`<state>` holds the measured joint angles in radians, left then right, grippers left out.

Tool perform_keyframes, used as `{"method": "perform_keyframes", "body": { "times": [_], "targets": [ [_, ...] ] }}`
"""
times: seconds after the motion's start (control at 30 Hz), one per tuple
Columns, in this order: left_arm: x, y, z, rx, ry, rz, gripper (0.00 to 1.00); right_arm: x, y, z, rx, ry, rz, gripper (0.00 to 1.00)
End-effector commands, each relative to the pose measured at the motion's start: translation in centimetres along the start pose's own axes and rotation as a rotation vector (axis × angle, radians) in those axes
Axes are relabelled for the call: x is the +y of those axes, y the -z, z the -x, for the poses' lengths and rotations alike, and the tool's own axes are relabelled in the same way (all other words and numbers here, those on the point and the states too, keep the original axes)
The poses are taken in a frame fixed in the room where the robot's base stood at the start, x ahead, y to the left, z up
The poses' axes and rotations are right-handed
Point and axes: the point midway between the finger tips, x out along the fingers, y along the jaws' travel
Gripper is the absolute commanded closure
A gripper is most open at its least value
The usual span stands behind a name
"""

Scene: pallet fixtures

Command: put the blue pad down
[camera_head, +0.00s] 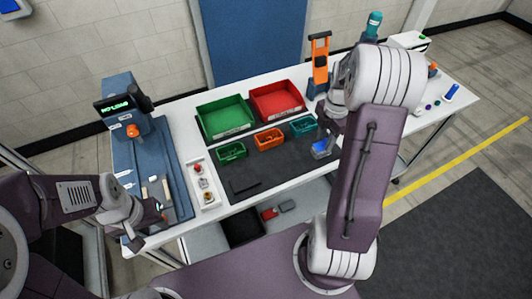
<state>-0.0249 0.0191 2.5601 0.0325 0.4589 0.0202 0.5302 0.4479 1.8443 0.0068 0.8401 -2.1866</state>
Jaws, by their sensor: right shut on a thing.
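The blue pad (320,147) shows as a small blue square with a pale edge, over the right end of the dark mat (285,165). My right gripper (325,136) is shut on it from above; the fingers are small and partly hidden by my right arm. I cannot tell whether the pad touches the mat. My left gripper (150,226) is at the lower left, by the front of the blue fixture, with its fingers apart and nothing between them.
A dark flat piece (244,185) lies front left on the mat. An orange post (320,65) stands behind. The mat's front middle is clear.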

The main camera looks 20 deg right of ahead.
Motion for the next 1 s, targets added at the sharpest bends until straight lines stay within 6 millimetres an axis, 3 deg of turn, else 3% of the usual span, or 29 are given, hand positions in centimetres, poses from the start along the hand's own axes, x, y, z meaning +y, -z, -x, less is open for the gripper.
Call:
{"method": "perform_keyframes", "body": {
  "times": [0.23, 0.5, 0.63, 0.87, 1.0],
  "targets": [
    [0.0, 0.0, -0.1, 0.0, 0.0, 0.0, 0.64, 0.3, 0.9, -0.8, 0.002, 0.001, 0.001, 1.0],
    [0.0, 0.1, 1.1, 0.0, 0.0, 0.0, 0.64, 2.9, 7.7, -5.0, 0.002, 0.004, 0.004, 1.0],
    [0.0, 0.1, 1.4, 0.0, 0.0, 0.0, 0.64, 3.9, 9.9, -6.6, 0.001, 0.002, 0.002, 1.0],
    [0.0, 0.2, 1.5, 0.0, 0.0, 0.0, 0.64, 4.3, 10.8, -7.5, 0.0, 0.0, -0.003, 1.0],
    [0.0, 0.2, 2.0, 0.0, 0.0, 0.0, 0.64, 4.1, 10.8, -9.9, 0.001, 0.004, -0.003, 1.0]
  ]
}}
